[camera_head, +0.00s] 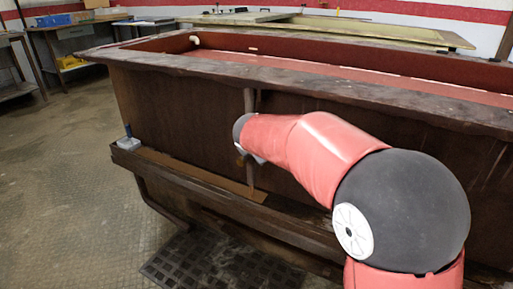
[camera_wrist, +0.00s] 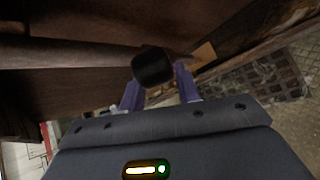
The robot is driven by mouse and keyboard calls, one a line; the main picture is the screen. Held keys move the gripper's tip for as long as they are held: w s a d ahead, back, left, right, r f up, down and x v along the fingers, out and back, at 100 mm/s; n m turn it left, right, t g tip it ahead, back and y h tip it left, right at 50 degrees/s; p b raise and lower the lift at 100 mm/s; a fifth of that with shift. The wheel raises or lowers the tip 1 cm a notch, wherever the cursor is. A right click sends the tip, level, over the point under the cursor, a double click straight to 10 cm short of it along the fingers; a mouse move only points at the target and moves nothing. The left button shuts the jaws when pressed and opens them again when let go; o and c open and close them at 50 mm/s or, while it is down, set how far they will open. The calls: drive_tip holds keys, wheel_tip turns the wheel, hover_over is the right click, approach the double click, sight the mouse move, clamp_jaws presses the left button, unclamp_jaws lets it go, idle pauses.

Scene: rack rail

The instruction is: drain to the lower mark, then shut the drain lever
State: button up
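A large brown tank (camera_head: 180,95) stands across the head view, with a reddish inside (camera_head: 300,72). No level mark can be made out. My gripper (camera_wrist: 157,84) is at the tank's front face, and my own arm hides it in the head view. In the wrist view its two purple fingers stand apart, with a black knob (camera_wrist: 152,67) at their tips and in the gap between them. Whether they touch the knob cannot be told. A brown bar (camera_wrist: 70,52) runs left from behind the knob. I cannot tell for sure that the knob belongs to the drain lever.
A ledge (camera_head: 190,178) runs along the tank's front, with a small grey-blue piece (camera_head: 128,140) at its left end. A dark floor grate (camera_head: 190,265) lies in front. A white elbow (camera_head: 194,40) shows at the tank's far left corner. The floor at left is clear.

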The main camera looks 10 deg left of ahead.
drive_tip(key=v, duration=0.6)
drive_tip(key=shift+s, duration=0.15)
drive_tip(key=shift+r, duration=0.15)
idle(7.1)
